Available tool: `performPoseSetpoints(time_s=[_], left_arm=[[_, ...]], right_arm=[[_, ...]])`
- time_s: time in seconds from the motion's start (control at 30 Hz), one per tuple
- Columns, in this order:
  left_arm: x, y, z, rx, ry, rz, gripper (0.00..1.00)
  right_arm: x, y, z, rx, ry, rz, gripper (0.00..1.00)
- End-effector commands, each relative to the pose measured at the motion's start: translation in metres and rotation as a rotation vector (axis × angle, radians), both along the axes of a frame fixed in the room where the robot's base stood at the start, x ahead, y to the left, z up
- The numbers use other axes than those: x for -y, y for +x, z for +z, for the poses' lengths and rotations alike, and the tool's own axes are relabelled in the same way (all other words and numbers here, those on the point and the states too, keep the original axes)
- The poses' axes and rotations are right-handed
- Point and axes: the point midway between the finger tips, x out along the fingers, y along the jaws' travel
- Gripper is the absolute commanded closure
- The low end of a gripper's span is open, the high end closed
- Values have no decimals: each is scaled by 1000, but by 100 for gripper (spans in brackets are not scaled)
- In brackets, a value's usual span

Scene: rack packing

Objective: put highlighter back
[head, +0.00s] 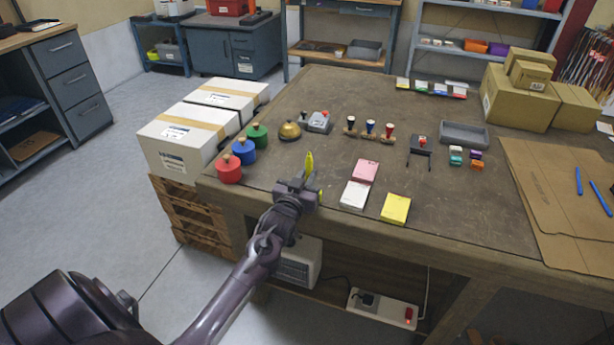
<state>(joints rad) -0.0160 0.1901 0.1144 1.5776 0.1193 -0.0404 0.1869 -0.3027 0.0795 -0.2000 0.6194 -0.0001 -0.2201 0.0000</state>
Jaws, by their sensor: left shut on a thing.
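My left gripper (298,190) is at the near left edge of the workbench. It is shut on a slim yellow highlighter (309,162), which stands roughly upright in the jaws. A bit of yellow also shows at the right side of the jaws, partly hidden by them. My right gripper is not in view.
Red (229,170), blue (244,152) and green (257,136) round pieces, a brass bell (289,131) and a stamp rack (368,135) stand around the gripper. Pink (365,171), white (354,195) and yellow (396,208) pads lie right of it. Cardboard boxes (517,100) stand at back right.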

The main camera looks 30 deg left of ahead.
Motion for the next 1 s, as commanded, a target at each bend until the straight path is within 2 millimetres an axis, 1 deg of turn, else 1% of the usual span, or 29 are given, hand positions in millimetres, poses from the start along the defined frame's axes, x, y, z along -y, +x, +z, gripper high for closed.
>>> performPoseSetpoints(time_s=[0.17,0.3,0.33,0.47,0.7,0.8,0.87,1.0], left_arm=[[0,0,1,1,-1,0,100],[0,0,-3,0,-1,0,100],[0,0,-2,1,-1,0,81],[0,0,-2,1,-1,0,64],[0,0,-1,1,-1,0,63],[0,0,3,2,0,0,63],[1,-5,1,0,-1,-1,63],[7,-26,0,-1,-1,-1,63]], right_arm=[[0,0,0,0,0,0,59],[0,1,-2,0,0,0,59],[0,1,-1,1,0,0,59],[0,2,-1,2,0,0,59],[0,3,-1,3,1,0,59],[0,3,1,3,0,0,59],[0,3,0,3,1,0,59],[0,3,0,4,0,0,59]])
